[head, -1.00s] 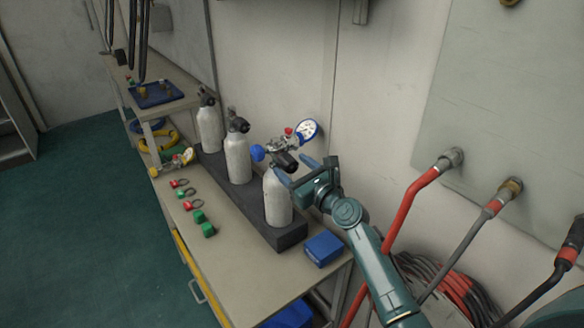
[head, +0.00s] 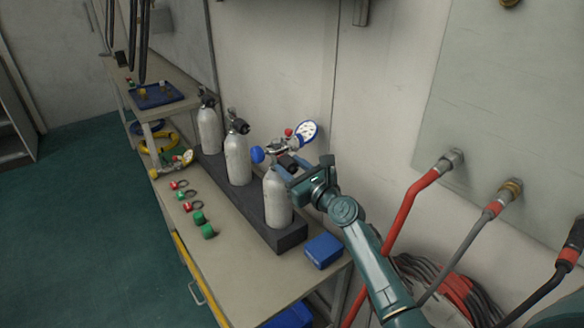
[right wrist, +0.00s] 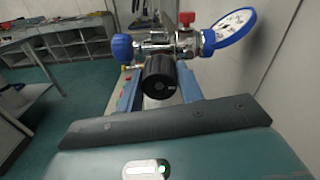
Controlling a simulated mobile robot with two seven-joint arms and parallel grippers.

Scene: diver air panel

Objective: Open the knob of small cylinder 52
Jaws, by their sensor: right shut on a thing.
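The nearest small white cylinder (head: 277,197) stands upright in a dark rack on the bench, with a regulator (head: 277,148) on its valve. I cannot read a number on it. Its black knob (right wrist: 160,76) faces me in the right wrist view. My right gripper (head: 292,168) reaches it from the right, and its blue fingers stand on either side of the knob, shut on it. In the head view the hand mostly hides the knob. The regulator carries a blue handwheel (right wrist: 122,47), a red knob (right wrist: 187,19) and a gauge (right wrist: 235,27). My left gripper is out of view.
Two more white cylinders (head: 237,158) (head: 208,129) stand farther along the rack (head: 291,236). A blue box (head: 323,250) sits near the bench's right end. Several red and green caps lie along the left edge. The wall is close behind; red hoses hang at right.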

